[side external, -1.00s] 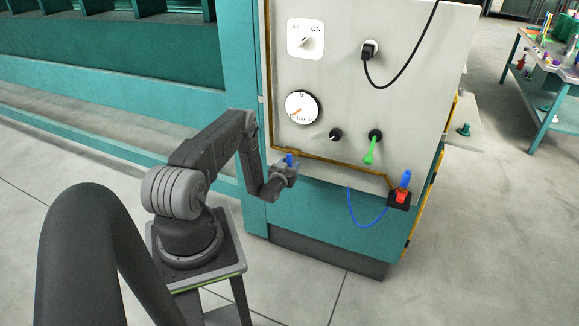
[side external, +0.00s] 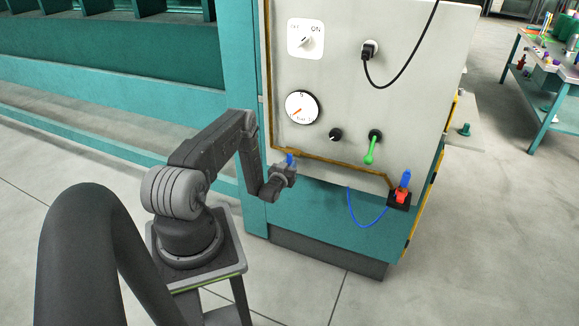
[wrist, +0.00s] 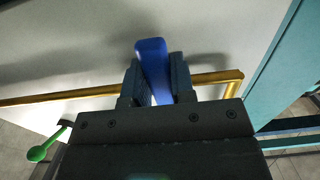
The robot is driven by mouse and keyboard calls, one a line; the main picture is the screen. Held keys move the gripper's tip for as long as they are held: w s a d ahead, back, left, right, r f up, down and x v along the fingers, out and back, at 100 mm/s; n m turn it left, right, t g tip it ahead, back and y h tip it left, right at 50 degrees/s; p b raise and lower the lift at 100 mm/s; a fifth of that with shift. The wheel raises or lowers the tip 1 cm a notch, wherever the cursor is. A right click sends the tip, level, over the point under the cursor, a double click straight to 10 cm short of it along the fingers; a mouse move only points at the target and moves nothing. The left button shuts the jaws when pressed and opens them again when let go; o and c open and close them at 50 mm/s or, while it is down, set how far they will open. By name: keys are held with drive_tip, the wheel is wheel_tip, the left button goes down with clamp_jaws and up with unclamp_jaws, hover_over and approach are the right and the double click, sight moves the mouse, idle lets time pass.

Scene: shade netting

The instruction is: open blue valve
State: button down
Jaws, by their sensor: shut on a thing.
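The blue valve handle (side external: 290,159) is at the lower left of the grey panel, just above a yellow pipe. In the wrist view the blue handle (wrist: 151,62) stands up between the two dark fingers, its rounded top sticking out past them, slightly tilted. My gripper (side external: 286,170) is shut on this handle; it also shows in the wrist view (wrist: 155,85). The lower part of the handle and the valve body are hidden by my gripper.
The grey panel (side external: 350,90) carries a white ON switch (side external: 306,39), a dial gauge (side external: 302,107), a black knob (side external: 335,134) and a green handle (side external: 371,150). A red and blue switch box (side external: 400,196) sits lower right, with a blue cable (side external: 355,216) hanging.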

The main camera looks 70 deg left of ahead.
drive_tip(key=shift+w+d+n, duration=0.2)
drive_tip(key=shift+n, duration=0.55)
drive_tip(key=shift+w+d+n, duration=0.2)
drive_tip(key=shift+n, duration=0.55)
drive_tip(key=c, duration=1)
unclamp_jaws()
drive_tip(key=shift+o, duration=0.2)
drive_tip(key=v, duration=1.4)
drive_tip(key=shift+r, duration=0.1)
